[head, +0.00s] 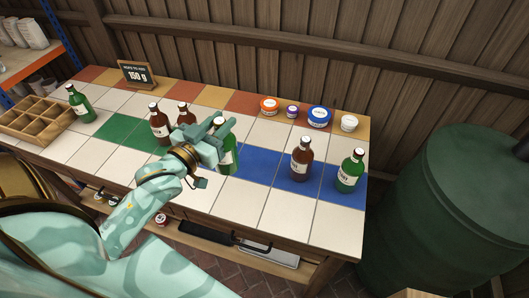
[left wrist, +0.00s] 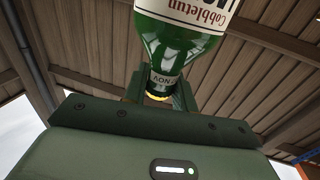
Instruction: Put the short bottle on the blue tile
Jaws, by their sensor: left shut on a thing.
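My left gripper (head: 222,138) is shut on a green bottle (head: 229,165) with a pale label. In the left wrist view the gripper (left wrist: 160,92) has its fingers on either side of the neck of this green bottle (left wrist: 180,45). The bottle is near the left end of the row of blue tiles (head: 257,166); I cannot tell whether its base touches the tiles. The arm hides part of it. A brown bottle (head: 301,160) and another green bottle (head: 350,172) stand on the blue row to the right. I cannot tell which bottle the task calls short. My right gripper is not in view.
Brown bottles (head: 159,126) and (head: 184,114) stand close left of my gripper. A green bottle (head: 80,105) stands by a wooden crate (head: 36,120). Several small tubs, one blue (head: 319,117), and a sign (head: 137,74) line the back. White front tiles (head: 240,200) are clear.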

